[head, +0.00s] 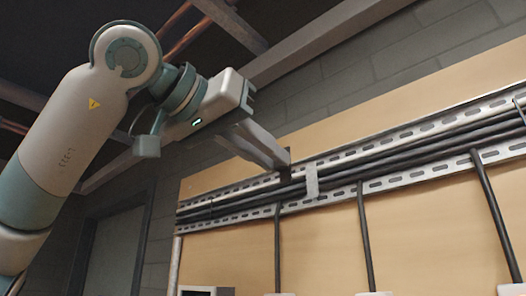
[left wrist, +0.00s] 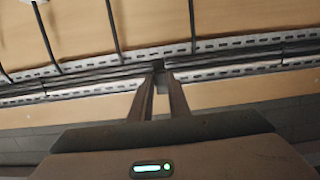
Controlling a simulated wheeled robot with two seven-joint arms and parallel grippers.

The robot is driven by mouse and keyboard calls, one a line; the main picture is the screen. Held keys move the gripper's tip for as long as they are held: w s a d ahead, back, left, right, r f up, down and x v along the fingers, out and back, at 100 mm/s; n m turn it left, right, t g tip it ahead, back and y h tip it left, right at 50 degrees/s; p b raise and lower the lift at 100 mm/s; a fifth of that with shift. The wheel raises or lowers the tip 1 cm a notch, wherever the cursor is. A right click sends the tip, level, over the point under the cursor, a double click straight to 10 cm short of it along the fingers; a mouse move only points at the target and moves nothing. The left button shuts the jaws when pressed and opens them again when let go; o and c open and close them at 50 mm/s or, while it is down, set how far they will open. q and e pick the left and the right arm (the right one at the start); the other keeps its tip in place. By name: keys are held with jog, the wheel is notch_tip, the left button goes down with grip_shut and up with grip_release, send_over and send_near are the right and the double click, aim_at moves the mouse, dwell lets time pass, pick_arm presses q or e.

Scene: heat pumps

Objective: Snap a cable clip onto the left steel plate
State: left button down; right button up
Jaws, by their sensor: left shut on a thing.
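My left gripper (head: 281,160) reaches in from the left in the head view, its fingertips at the upper slotted steel strip (head: 235,188). It is shut on a small dark piece, likely the cable clip (head: 285,157). The clip also shows between the fingertips in the left wrist view (left wrist: 158,66), in front of the strips and black cables (left wrist: 100,76). The fingers hide part of it, and I cannot tell whether it touches the steel. A lower slotted strip (head: 240,214) runs below the cables. My right gripper is out of view.
Thick black cables (head: 363,225) hang down the tan board (head: 430,215). A grey block wall (head: 400,50) is behind. Left of the board is a dark door (head: 115,250).

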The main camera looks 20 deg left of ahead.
pick_arm(q)
jog(key=shift+r+x, duration=0.15)
jog(key=shift+x, duration=0.85)
jog(key=shift+r+x, duration=0.15)
jog(key=shift+x, duration=0.9)
jog(key=shift+w+d+r, duration=0.1)
jog(key=shift+w, duration=0.25)
jog(key=shift+p+x, duration=0.55)
jog(key=shift+x, duration=0.4)
jog(key=shift+p, duration=0.45)
jog(key=shift+w+d+p, duration=0.25)
jog(key=shift+w+p, duration=0.35)
jog(key=c, duration=1.8)
grip_release()
jog(key=shift+o, duration=0.2)
jog(key=shift+w, duration=0.1)
jog(key=shift+s, duration=0.25)
